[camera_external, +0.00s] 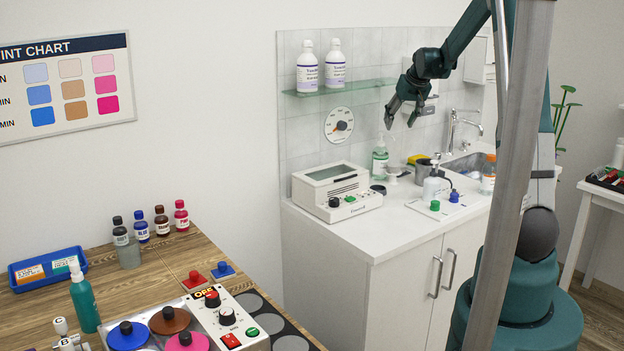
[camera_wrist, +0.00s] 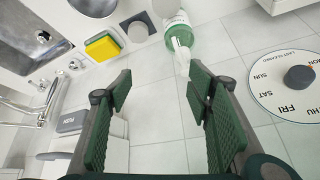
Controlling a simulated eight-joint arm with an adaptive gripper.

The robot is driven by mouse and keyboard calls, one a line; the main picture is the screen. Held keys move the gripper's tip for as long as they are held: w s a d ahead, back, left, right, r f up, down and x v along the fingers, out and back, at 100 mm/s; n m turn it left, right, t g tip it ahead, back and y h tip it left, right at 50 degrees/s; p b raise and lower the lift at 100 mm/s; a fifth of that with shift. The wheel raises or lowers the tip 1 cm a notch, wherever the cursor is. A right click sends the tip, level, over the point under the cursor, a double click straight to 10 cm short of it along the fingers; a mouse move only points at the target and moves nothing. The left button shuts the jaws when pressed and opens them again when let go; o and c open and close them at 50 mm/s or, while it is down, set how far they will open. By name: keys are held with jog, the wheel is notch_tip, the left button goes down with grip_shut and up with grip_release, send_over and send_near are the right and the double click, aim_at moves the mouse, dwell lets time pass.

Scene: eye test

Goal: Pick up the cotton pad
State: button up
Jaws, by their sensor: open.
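I cannot make out a cotton pad for certain in either view. A small pale dish or holder (camera_external: 393,172) stands on the white counter near the soap bottle; what it holds is too small to tell. My gripper (camera_external: 400,120) is open and empty, high above the back of the counter, in front of the tiled wall. In the wrist view its two green ridged fingers (camera_wrist: 158,85) stand wide apart, with only wall tiles showing between them.
A green soap bottle (camera_external: 380,159), yellow sponge (camera_external: 417,159), sink (camera_external: 466,166) and faucet (camera_external: 452,130) lie below my gripper. A white sterilizer-like box (camera_external: 337,192) stands left on the counter. A glass shelf (camera_external: 345,86) with two bottles and a dial (camera_external: 339,125) are on the wall.

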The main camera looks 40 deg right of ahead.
jog(key=w+d+f+p, duration=0.1)
jog(key=w+d+f, duration=0.1)
jog(key=d+f, duration=0.35)
jog(key=g+p, duration=0.1)
jog(key=g, duration=0.1)
send_over(402, 167)
notch_tip(402, 167, down, 6)
jog(key=f, duration=0.1)
jog(key=shift+s+a+f+n, duration=0.3)
jog(key=shift+s+n, duration=0.1)
jog(key=shift+s, duration=0.1)
jog(key=shift+x, duration=1.3)
jog(key=shift+x, duration=2.55)
jog(key=shift+c, duration=0.4)
